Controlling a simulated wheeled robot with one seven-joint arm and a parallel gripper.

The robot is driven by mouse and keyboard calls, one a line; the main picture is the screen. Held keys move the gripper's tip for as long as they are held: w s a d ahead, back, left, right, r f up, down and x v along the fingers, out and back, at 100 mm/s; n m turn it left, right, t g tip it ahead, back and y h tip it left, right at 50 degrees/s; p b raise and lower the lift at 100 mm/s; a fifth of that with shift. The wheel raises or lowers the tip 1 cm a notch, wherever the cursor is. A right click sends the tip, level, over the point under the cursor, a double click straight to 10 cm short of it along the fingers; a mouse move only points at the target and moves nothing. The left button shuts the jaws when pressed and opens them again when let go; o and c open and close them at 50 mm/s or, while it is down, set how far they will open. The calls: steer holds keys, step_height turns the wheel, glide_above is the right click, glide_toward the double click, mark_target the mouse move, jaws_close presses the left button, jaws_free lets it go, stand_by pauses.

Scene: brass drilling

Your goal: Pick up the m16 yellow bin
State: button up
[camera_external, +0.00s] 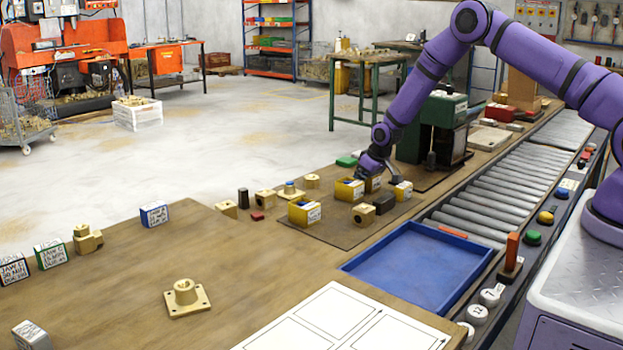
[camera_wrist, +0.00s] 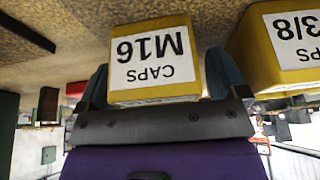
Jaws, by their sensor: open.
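The yellow bin labelled CAPS M16 (camera_wrist: 153,58) appears upside down in the wrist view. It sits between the two fingers of my gripper (camera_wrist: 160,80), which are spread to either side of its labelled face. I cannot tell whether either finger touches it. In the external view my gripper (camera_external: 372,168) points down among the yellow bins at the far end of the dark mat. One yellow bin (camera_external: 349,189) shows just left of it, and another is partly hidden behind it. The labels are too small to read there, so I cannot tell which is M16.
A yellow bin labelled 3/8 (camera_wrist: 285,45) stands close beside the M16 bin. Another yellow bin (camera_external: 304,212), a brass block (camera_external: 363,214) and a dark block (camera_external: 384,203) are nearby. A green-and-black machine (camera_external: 436,130) stands behind. The blue tray (camera_external: 415,265) is empty.

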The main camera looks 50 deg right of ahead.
steer(key=shift+c, duration=0.4)
steer(key=c, duration=1)
steer(key=shift+o, duration=0.2)
